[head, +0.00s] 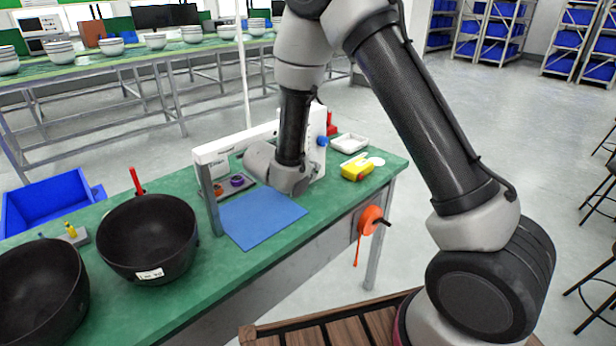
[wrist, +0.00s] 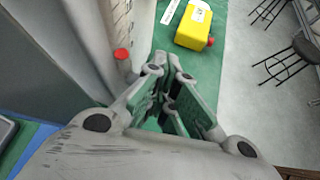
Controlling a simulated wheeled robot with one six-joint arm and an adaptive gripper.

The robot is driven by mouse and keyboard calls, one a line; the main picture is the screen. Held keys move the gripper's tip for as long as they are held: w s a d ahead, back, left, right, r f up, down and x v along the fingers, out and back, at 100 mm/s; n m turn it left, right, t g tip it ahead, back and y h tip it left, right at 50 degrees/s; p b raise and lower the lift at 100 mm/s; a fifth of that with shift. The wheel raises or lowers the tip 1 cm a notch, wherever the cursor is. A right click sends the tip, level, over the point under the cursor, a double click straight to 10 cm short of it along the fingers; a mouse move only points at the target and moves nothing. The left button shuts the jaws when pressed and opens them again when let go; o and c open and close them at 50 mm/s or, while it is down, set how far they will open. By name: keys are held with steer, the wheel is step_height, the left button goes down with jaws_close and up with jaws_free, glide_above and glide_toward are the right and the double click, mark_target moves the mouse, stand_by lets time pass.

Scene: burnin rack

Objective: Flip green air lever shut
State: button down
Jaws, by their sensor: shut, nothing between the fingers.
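I cannot pick out a green air lever in either view; my arm and the white frame (head: 236,142) hide part of the bench. My gripper (wrist: 169,70) shows in the wrist view, with its fingertips close together and nothing held. It is over the green bench, beside a grey upright panel (wrist: 68,42). A small red knob (wrist: 122,54) on or near that panel is just left of the fingertips, apart from them. In the head view the end of my arm is above the blue mat, and the fingers are hidden.
A yellow box (head: 357,168) lies right of the frame, near a white tray (head: 349,143). Two black bowls (head: 150,240) stand at the left, with a small yellow-topped part (head: 72,232) behind them. An orange reel (head: 371,220) hangs on the front edge. The blue mat (head: 255,218) is empty.

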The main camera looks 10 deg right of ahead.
steer(key=shift+d, duration=0.15)
stand_by(0.6)
steer(key=shift+s+a+f, duration=0.3)
steer(key=shift+a+f, duration=0.05)
steer(key=shift+a, duration=0.05)
steer(key=shift+s+a+f+t+h, duration=0.15)
steer(key=shift+a+f+t+h, duration=0.2)
steer(key=shift+t+h, duration=0.4)
steer(key=s+a+r+n, duration=0.1)
steer(key=s+a+r, duration=0.2)
steer(key=s+a, duration=0.6)
steer(key=shift+a+n, duration=0.3)
steer(key=shift+a, duration=0.45)
steer(key=shift+g, duration=0.25)
